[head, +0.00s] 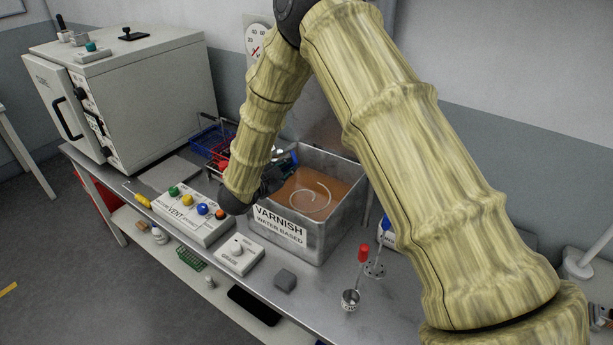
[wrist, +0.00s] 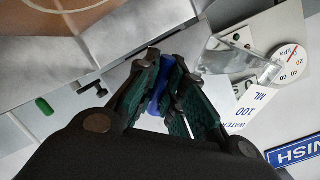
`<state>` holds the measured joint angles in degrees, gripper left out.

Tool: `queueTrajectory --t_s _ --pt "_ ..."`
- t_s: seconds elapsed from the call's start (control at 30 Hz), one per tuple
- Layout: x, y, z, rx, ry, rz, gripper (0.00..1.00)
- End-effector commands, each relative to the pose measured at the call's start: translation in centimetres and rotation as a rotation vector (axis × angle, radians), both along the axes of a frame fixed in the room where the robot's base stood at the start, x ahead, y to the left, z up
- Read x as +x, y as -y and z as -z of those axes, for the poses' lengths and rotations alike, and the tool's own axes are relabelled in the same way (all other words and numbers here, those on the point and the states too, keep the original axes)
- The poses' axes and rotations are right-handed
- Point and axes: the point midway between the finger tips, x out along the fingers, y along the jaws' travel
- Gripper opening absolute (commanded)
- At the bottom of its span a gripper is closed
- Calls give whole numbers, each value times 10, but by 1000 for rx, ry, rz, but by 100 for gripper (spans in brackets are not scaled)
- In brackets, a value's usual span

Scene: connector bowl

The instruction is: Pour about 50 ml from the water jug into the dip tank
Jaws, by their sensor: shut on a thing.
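The dip tank (head: 318,238) is an open grey metal box labelled VARNISH WATER BASED. It holds brown liquid with a pale curved streak on it. My gripper (head: 279,180) is at the tank's left side, near its rim. In the wrist view, my gripper's green-padded fingers (wrist: 160,92) are shut on a blue part, seemingly the handle of the water jug. A clear jug body (wrist: 232,58) and a white label reading WATER 100 ML (wrist: 250,108) show beyond the fingers. In the head view the jug is mostly hidden by my arm and gripper. Its tilt and water level cannot be told.
A vent control box (head: 193,213) with coloured buttons and a white knob box (head: 239,254) stand in front. A red-handled tool (head: 363,253) stands right of the tank. A blue wire basket (head: 212,140) and a large cabinet (head: 150,95) lie left. A dial gauge (head: 257,42) is behind.

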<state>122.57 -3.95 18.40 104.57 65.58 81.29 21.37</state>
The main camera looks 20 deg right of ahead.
Motion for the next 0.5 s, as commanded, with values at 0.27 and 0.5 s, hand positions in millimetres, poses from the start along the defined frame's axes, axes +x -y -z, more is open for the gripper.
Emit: queueTrajectory --t_s 0.27,0.5 --pt "0 0 -4 -19 -13 0 0" --pt "-1 3 -16 -119 -92 2 0"
